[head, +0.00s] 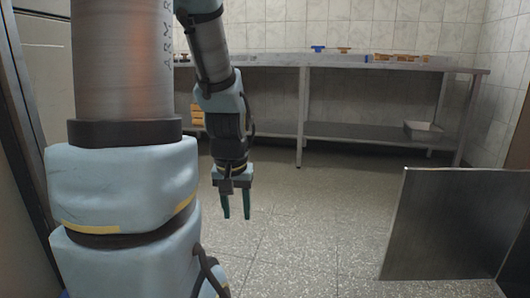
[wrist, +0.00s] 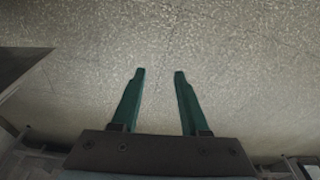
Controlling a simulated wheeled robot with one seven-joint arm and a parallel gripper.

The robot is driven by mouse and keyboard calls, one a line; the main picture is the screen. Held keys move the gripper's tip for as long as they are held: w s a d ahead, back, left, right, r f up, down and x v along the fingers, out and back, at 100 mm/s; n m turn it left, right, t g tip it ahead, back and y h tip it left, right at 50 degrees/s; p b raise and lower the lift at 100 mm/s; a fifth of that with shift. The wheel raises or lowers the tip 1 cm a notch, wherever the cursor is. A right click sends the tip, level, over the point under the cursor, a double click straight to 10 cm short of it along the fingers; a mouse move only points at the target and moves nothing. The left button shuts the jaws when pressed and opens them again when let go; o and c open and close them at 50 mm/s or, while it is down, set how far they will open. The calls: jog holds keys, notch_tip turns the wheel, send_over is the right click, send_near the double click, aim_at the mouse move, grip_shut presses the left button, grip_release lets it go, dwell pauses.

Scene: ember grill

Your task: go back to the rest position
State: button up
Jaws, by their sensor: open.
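My gripper (head: 236,206) hangs pointing down over the speckled floor, left of centre in the head view. Its two green fingers are apart with nothing between them. In the wrist view the gripper (wrist: 160,76) is also open and empty, with only bare floor beyond the fingertips. My arm fills much of the left side of the head view and hides part of what lies behind it.
A long metal table (head: 340,62) with a lower shelf stands along the tiled back wall, small items on top. A tray (head: 423,131) sits on the shelf at right. A metal panel (head: 445,225) stands at front right. The middle floor (head: 310,215) is clear.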

notch_tip(320, 180, up, 38)
jog(key=s+p, duration=0.3)
jog(key=p, duration=3.5)
jog(key=shift+g, duration=0.3)
jog(key=shift+f, duration=0.1)
